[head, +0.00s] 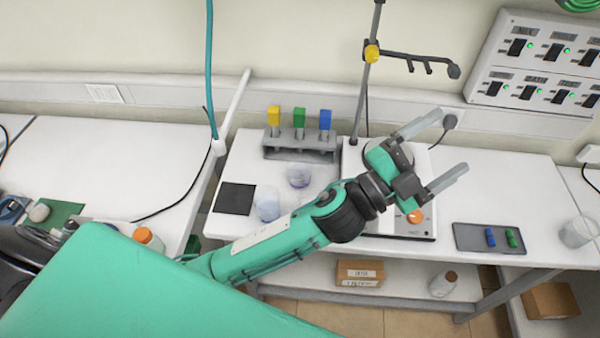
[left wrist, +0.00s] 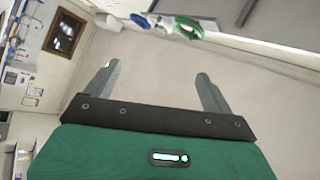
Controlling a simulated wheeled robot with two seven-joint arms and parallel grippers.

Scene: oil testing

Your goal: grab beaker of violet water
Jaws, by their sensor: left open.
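A small clear beaker with a violet tint at its base (head: 298,178) stands on the white bench in front of the tube rack. A second clear beaker with pale bluish-violet liquid (head: 267,207) stands nearer, to the right of a black square. The exact liquid colours are hard to tell. My left gripper (head: 452,142) is open and empty above the white stand base, well to the right of both beakers. In the left wrist view its two fingers (left wrist: 159,70) are spread with nothing between them, and neither beaker can be made out. My right gripper is out of view.
A grey rack (head: 300,152) holds yellow, green and blue-topped items. A retort stand (head: 366,90) rises behind my gripper. A dark tray (head: 488,238) with small blue and green items and a clear beaker (head: 577,232) are at the right. A black square (head: 235,198) lies left.

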